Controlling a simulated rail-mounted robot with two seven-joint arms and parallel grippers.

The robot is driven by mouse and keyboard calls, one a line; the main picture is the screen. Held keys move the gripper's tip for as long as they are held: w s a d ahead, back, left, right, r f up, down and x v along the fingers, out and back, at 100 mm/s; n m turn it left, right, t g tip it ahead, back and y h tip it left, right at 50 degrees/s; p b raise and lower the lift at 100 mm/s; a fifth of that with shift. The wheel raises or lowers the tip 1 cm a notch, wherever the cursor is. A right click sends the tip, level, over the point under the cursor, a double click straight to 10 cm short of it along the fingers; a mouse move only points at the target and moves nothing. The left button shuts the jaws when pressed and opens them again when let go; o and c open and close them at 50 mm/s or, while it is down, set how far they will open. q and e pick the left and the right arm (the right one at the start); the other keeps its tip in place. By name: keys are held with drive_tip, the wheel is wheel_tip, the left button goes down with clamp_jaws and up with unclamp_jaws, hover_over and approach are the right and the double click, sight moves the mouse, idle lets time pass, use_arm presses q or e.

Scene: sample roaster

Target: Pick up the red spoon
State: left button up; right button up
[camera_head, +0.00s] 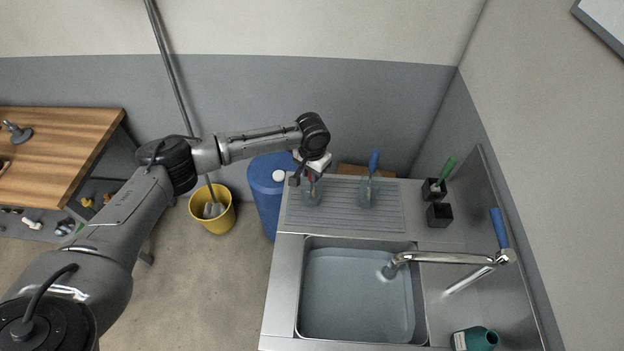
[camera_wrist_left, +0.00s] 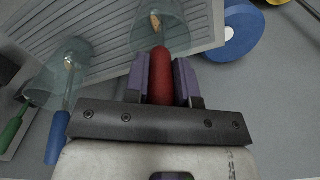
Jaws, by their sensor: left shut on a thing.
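The red spoon (camera_wrist_left: 160,78) shows its red handle between the purple-padded fingers of my left gripper (camera_wrist_left: 161,80), which is shut on it. Its lighter lower end is in a clear glass (camera_wrist_left: 178,28) in the left wrist view. In the head view my left gripper (camera_head: 312,170) is over this glass (camera_head: 311,192), at the left part of the ribbed drainboard (camera_head: 388,219); the spoon is mostly hidden there. I cannot tell whether the spoon touches the glass bottom. My right gripper is not in view.
A second glass (camera_head: 367,196) with a blue-handled utensil (camera_head: 374,161) stands to the right. Farther right are black holders (camera_head: 439,214), one with a green-handled utensil (camera_head: 447,168). The sink (camera_head: 357,290) and faucet (camera_head: 440,257) are in front. A blue barrel (camera_head: 268,200) stands left.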

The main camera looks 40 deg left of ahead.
use_arm(q)
clamp_jaws()
wheel_tip(320, 180, up, 10)
drive_tip(key=shift+r, duration=0.1)
idle(0.5)
idle(0.5)
